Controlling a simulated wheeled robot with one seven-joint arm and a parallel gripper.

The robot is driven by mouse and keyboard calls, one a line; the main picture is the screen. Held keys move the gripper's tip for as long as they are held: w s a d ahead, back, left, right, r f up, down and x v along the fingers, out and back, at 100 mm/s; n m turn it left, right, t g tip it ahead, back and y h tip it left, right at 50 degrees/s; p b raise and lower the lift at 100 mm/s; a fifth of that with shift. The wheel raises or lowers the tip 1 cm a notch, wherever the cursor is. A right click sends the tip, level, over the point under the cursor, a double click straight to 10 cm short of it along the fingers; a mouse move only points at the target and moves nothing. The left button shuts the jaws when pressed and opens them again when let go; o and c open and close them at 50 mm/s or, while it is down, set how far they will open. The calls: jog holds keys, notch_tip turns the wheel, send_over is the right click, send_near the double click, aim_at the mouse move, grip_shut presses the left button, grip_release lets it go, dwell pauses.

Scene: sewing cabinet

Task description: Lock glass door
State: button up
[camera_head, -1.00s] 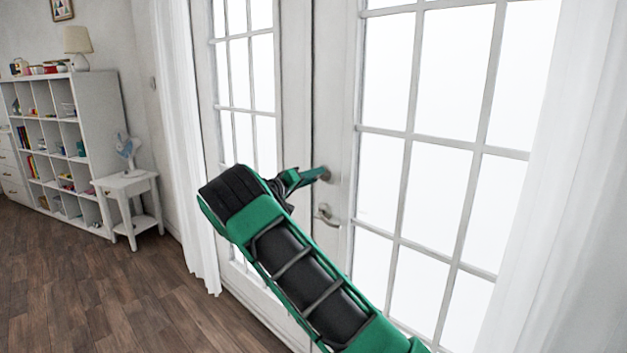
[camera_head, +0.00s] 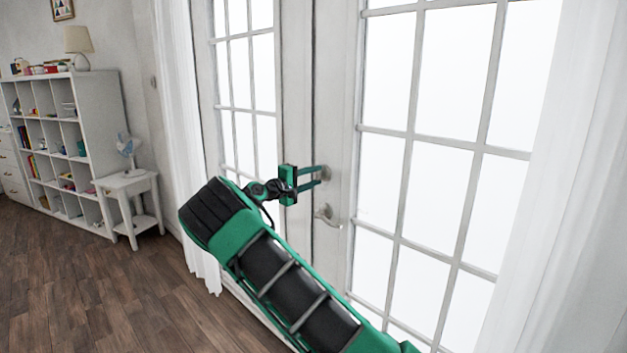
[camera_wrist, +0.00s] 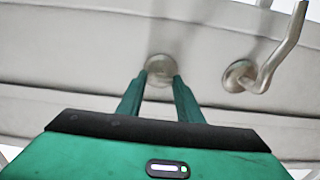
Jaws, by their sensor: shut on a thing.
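The glass door (camera_head: 338,120) is a white-framed double door with many panes, and it looks closed. A round metal lock knob (camera_wrist: 160,66) sits on the door frame above the lever handle (camera_head: 327,215). My gripper (camera_head: 318,174) reaches the lock from the left, its two green fingers one above the other. In the wrist view my gripper (camera_wrist: 159,78) has a finger on each side of the lock knob and is shut on it. The lever handle also shows at the right of the wrist view (camera_wrist: 266,76). The fingers partly hide the knob in the head view.
White curtains hang at the left (camera_head: 182,150) and right (camera_head: 560,200) of the door. The wooden floor (camera_head: 110,290) is clear.

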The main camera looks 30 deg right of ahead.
jog(key=shift+w+a+f+n, duration=0.15)
jog(key=shift+a+f+n, duration=0.1)
jog(key=shift+a+n, duration=0.05)
jog(key=o, duration=1.1)
jog(key=shift+d+r, duration=0.1)
jog(key=shift+d, duration=0.05)
jog(key=v, duration=1)
jog(key=shift+a, duration=0.4)
